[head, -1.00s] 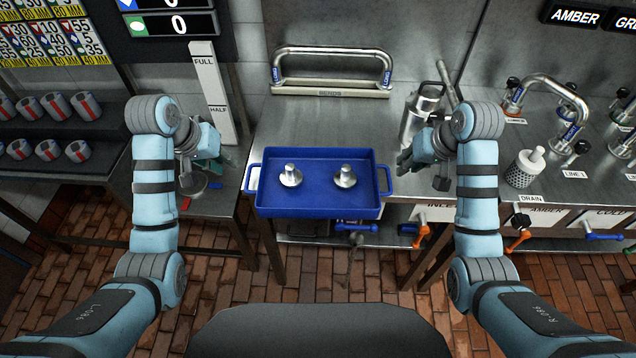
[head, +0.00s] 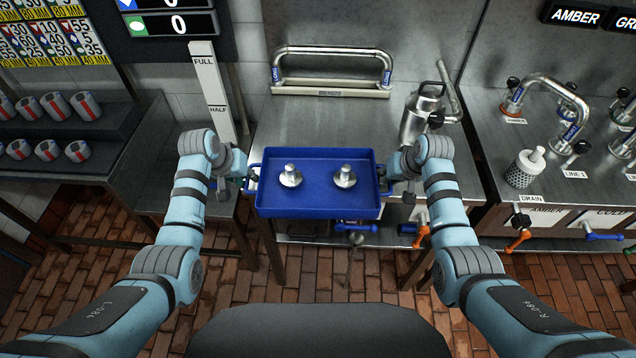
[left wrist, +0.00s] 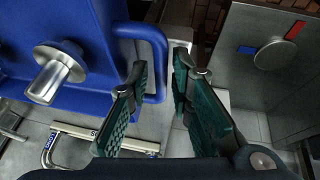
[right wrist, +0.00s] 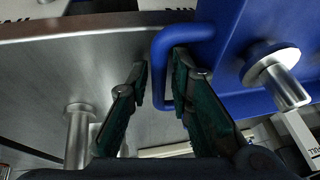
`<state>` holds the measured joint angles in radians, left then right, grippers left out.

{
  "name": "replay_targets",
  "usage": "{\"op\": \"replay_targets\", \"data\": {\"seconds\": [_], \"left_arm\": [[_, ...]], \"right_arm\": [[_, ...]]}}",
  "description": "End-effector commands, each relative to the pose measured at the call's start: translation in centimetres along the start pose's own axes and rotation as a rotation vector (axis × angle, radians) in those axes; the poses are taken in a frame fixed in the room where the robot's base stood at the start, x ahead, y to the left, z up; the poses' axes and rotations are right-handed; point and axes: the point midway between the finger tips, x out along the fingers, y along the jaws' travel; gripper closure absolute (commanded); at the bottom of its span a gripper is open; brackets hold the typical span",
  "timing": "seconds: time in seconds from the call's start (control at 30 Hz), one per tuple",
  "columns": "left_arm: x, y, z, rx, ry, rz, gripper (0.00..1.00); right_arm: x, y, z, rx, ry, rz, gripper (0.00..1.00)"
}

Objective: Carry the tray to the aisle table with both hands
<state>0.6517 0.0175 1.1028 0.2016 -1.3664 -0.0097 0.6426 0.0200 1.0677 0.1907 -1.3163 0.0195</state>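The blue tray (head: 318,210) sits level on the steel table in the head view, carrying two metal knobbed pieces (head: 290,176) (head: 344,177). It has a loop handle at each end. My left gripper (head: 247,180) is at the left handle. In the left wrist view its fingers (left wrist: 159,72) stand open on either side of the handle bar (left wrist: 160,62). My right gripper (head: 391,174) is at the right handle. In the right wrist view its fingers (right wrist: 158,68) stand open with the handle bar (right wrist: 159,85) between them. Neither pair visibly pinches a bar.
A metal canister (head: 420,115) stands right of the tray, and a long pipe with a rack (head: 330,92) lies behind it. Valves and pipes (head: 560,105) fill the right counter. A dark shelf with ringed cylinders (head: 60,130) is at left. Brick floor (head: 300,290) lies in front.

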Motion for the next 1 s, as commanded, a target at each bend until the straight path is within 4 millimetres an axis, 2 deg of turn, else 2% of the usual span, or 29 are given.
{"op": "replay_targets", "data": {"seconds": [0.07,0.2,0.67,1.0], "left_arm": [[0.0,0.0,0.0,0.0,0.0,0.0,0.8],[0.0,0.0,0.0,0.0,0.0,0.0,1.0],[-0.4,0.1,-0.2,0.0,0.001,0.0,1.0],[-4.5,0.9,-1.9,0.0,0.001,0.0,1.0]], "right_arm": [[0.0,0.0,0.0,0.0,0.0,0.0,0.8],[0.0,0.0,0.0,0.0,0.0,0.0,1.0],[-0.4,-0.1,-0.2,0.001,0.001,0.0,1.0],[-4.5,-0.9,-1.9,0.001,0.002,0.0,1.0]]}}
